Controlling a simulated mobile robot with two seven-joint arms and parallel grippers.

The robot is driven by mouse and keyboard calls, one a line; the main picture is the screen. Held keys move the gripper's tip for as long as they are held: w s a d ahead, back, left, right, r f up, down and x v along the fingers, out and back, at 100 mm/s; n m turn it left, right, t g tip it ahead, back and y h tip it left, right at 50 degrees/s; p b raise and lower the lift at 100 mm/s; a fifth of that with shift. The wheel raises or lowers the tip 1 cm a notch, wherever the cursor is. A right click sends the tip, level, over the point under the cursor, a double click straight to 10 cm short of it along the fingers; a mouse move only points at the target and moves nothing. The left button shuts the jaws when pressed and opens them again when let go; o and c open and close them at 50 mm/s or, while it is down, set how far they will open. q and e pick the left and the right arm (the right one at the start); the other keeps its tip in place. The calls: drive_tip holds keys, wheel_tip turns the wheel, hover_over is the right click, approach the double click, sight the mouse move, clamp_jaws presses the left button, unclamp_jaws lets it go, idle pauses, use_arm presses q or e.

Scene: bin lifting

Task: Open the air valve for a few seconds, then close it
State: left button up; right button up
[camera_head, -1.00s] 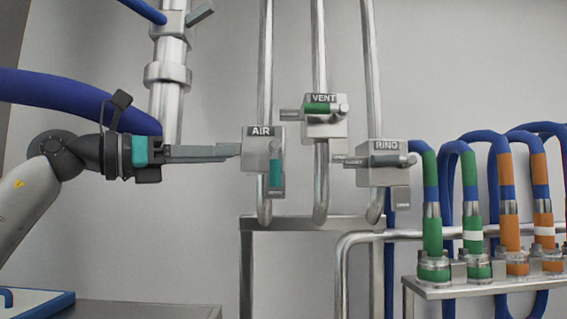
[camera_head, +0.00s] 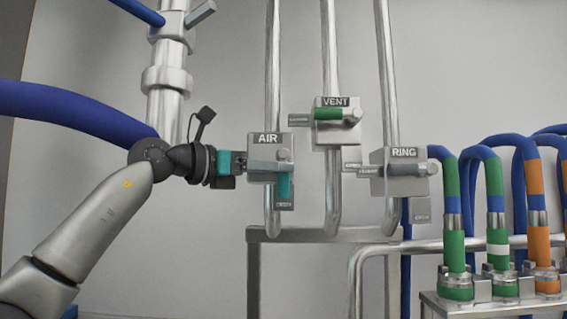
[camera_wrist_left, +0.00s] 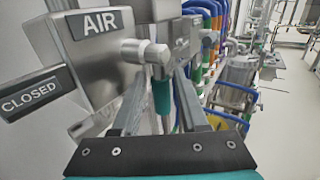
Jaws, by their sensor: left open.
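The air valve (camera_head: 257,145) is a grey metal block labelled AIR on a vertical pipe. Its teal handle (camera_head: 285,186) points down, over a small plate whose text I cannot read. In the left wrist view the handle (camera_wrist_left: 162,96) hangs from a round metal pivot, and a CLOSED plate (camera_wrist_left: 38,92) sticks out to the left of the block. My left gripper (camera_head: 276,165) is in front of the valve. In the left wrist view its two open fingers (camera_wrist_left: 160,88) lie on either side of the handle, with gaps visible. My right gripper is not in view.
The vent valve (camera_head: 350,128) with a green handle and the ring valve (camera_head: 392,184) with a grey handle stand just to the right. A metal rail (camera_head: 320,235) runs below. Green and orange hose ends (camera_head: 455,230) stand further right. A thick blue hose (camera_head: 65,108) crosses behind my arm.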

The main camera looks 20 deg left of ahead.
use_arm(q)
drive_tip(key=shift+x, duration=1.2)
clamp_jaws()
idle(0.6)
